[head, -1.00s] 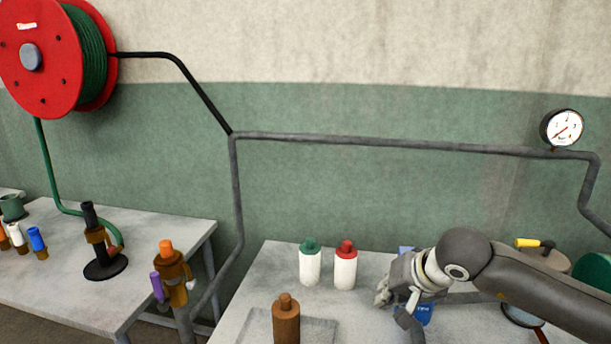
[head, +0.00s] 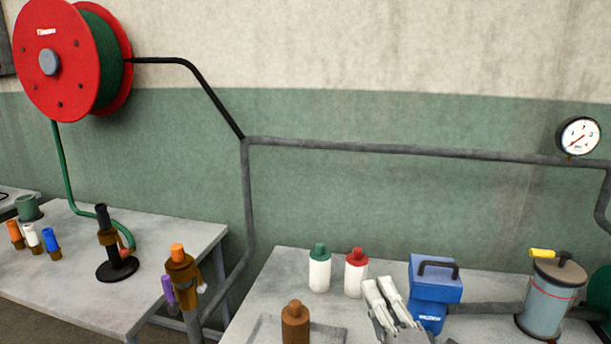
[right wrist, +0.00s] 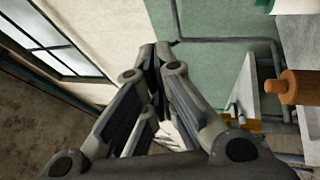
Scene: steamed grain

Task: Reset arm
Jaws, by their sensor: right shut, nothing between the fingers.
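My right gripper (head: 383,291) is at the front of the right table in the head view, its fingers pointing up and slightly left, close together and empty. In the right wrist view its fingers (right wrist: 152,60) meet at the tips with nothing between them. Behind it stand a white bottle with a red cap (head: 355,275) and a white bottle with a green cap (head: 319,270). A blue box with a dark handle (head: 436,280) is just right of the gripper. My left gripper does not show.
A brown bottle (head: 295,326) stands on the right table at the front left; it also shows in the right wrist view (right wrist: 297,87). A grey-blue canister with a yellow-ended handle (head: 548,300) stands at the right. A pipe with a gauge (head: 578,137) runs along the wall.

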